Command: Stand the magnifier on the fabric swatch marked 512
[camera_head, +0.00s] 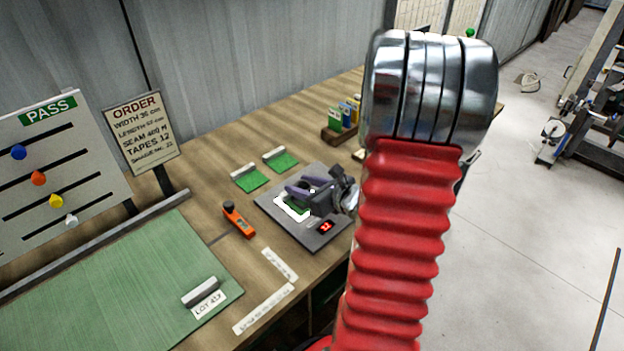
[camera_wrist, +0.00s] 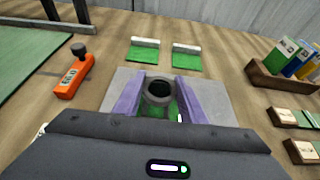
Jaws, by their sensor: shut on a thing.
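My gripper (camera_wrist: 157,98) has purple fingers on both sides of a dark, hollow, round-topped piece, which looks like the magnifier (camera_wrist: 158,90). It is shut on this piece, which looks upright. In the head view my gripper (camera_head: 307,188) is over a grey plate (camera_head: 273,206) with a red lit display. Green material (camera_head: 293,206) with a white border shows under the fingers; I cannot tell whether the magnifier touches it. Two green swatches with pale strips lie behind the plate, a left one (camera_wrist: 142,58) and a right one (camera_wrist: 186,60). No 512 mark is readable.
An orange handheld tool (camera_head: 238,221) lies left of the plate. A wooden holder (camera_head: 337,134) with coloured cards stands at the back right. A green mat (camera_head: 120,285) with a LOT label lies at the left. An ORDER sign (camera_head: 140,130) stands behind it.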

